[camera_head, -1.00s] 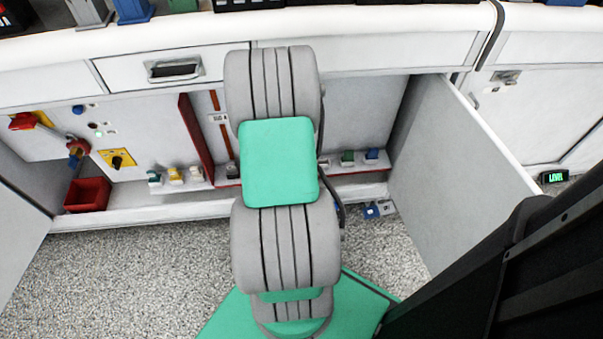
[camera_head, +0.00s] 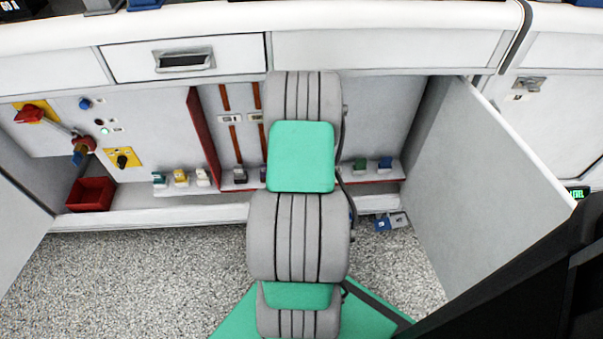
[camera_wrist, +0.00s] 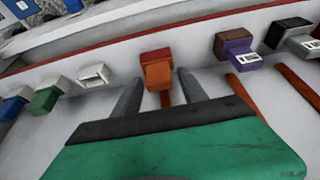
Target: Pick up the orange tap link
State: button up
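The orange tap link (camera_wrist: 158,75) shows in the wrist view as a small orange block with a darker red part, in a row along a pale shelf. My gripper (camera_wrist: 160,86) is open, with one grey finger on each side of the link. The fingertips reach close to it; I cannot tell whether they touch it. In the head view my own arm hides the orange link and my gripper.
A purple link (camera_wrist: 237,52) sits right of the orange one in the wrist view, a white one (camera_wrist: 92,76) left. The head view shows a red bin (camera_head: 91,194), a rotary switch (camera_head: 123,158) and an open cabinet door (camera_head: 480,180) at right.

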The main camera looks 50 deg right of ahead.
grip_shut()
dwell(0.3)
dwell(0.3)
